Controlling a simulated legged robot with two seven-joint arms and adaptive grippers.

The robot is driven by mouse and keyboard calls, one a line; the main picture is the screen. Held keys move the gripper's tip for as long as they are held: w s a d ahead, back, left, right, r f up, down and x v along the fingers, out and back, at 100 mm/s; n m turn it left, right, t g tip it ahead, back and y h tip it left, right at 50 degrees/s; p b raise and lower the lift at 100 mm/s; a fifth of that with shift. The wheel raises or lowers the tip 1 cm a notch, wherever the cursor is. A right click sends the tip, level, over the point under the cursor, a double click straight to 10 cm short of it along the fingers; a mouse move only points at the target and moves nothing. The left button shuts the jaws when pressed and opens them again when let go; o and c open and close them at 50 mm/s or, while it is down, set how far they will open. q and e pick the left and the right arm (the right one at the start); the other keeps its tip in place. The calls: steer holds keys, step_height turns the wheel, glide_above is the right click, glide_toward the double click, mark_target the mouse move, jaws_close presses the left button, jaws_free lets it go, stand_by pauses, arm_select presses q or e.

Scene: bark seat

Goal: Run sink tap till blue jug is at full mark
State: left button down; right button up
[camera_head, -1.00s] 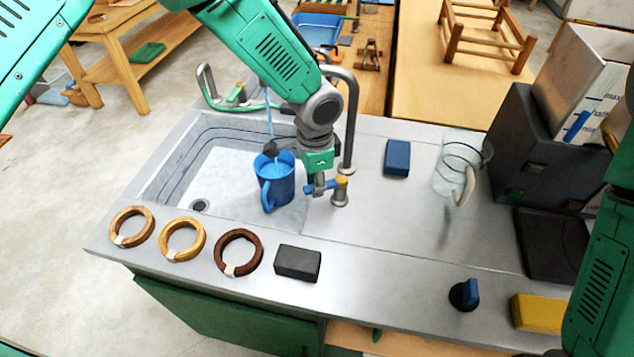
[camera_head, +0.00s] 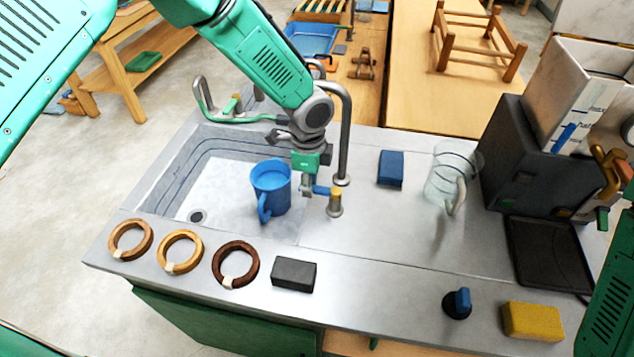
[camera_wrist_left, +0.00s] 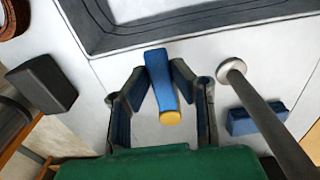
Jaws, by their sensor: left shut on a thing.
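The blue jug (camera_head: 275,197) stands upright in the sink (camera_head: 222,172), its handle towards the front. Its inside looks blue; no full mark can be made out. The grey curved tap spout (camera_head: 346,125) rises behind my arm, its outlet partly hidden. No water stream shows. The blue tap lever (camera_head: 321,190) with a yellow cap sits on a short post right of the jug. My left gripper (camera_head: 308,188) is shut on the lever, which also lies between the dark fingers in the left wrist view (camera_wrist_left: 160,75).
Wooden rings (camera_head: 181,251) and a dark block (camera_head: 294,274) line the counter front. A blue block (camera_head: 391,168), a clear jug (camera_head: 442,182), a blue-black knob (camera_head: 457,302) and a yellow block (camera_head: 533,320) are to the right. The middle right counter is clear.

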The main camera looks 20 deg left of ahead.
arm_select(q)
steer(key=shift+w+r, duration=0.2)
steer(key=shift+w, duration=0.15)
steer(key=c, duration=1.6)
jaws_free()
steer(key=shift+o, duration=1)
steer(key=shift+s+f, duration=0.15)
step_height(320, 180, up, 12)
steer(key=shift+f, duration=0.1)
